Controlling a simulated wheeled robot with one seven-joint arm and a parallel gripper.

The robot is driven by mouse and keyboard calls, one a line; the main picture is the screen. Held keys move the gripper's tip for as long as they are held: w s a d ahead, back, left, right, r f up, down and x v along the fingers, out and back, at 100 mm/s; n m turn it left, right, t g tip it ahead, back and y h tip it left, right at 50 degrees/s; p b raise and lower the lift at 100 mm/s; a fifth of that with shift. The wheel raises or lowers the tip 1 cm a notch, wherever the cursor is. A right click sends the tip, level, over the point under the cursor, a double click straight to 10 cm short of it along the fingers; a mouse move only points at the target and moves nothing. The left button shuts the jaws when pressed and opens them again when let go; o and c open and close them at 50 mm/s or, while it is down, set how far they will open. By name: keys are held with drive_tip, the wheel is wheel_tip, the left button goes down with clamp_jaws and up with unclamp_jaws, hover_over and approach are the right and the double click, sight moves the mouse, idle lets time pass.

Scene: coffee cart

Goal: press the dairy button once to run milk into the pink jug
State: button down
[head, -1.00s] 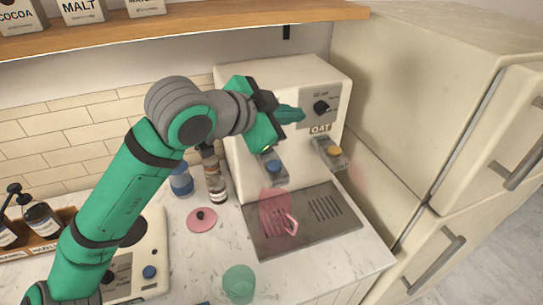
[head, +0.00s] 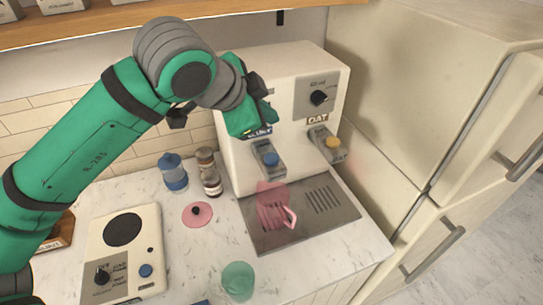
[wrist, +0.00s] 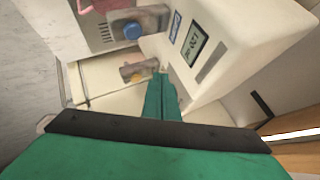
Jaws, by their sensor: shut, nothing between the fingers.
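The cream milk machine (head: 285,75) has a blue button (head: 270,159) under a partly hidden label and a yellow button (head: 333,142) under the OAT label. The pink jug (head: 272,214), see-through, stands on the drip tray (head: 345,208) below the blue button. My gripper (head: 268,119) is shut and empty, in front of the machine's face, above the blue button and apart from it. In the wrist view its closed fingers (wrist: 161,97) point at the machine; the blue button (wrist: 132,30) shows above them, and part of the jug (wrist: 98,5) shows at the top edge.
A pink disc with a black knob (head: 197,214), a blue jar (head: 172,174) and a brown bottle (head: 210,178) stand left of the machine. A green cup (head: 238,281) is at the front. A fridge (head: 430,110) closes the right side; a shelf (head: 180,15) runs above.

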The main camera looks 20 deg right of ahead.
hover_over(269, 161)
wheel_tip(269, 161, down, 8)
drive_tip(key=shift+w+r, duration=0.1)
drive_tip(key=shift+w, duration=0.05)
drive_tip(key=shift+a+f, duration=0.15)
drive_tip(key=shift+f, duration=0.05)
drive_tip(key=shift+d, duration=0.2)
idle(0.4)
drive_tip(key=shift+a, duration=0.1)
idle(1.1)
drive_tip(key=shift+f, duration=0.1)
drive_tip(key=shift+f, duration=0.35)
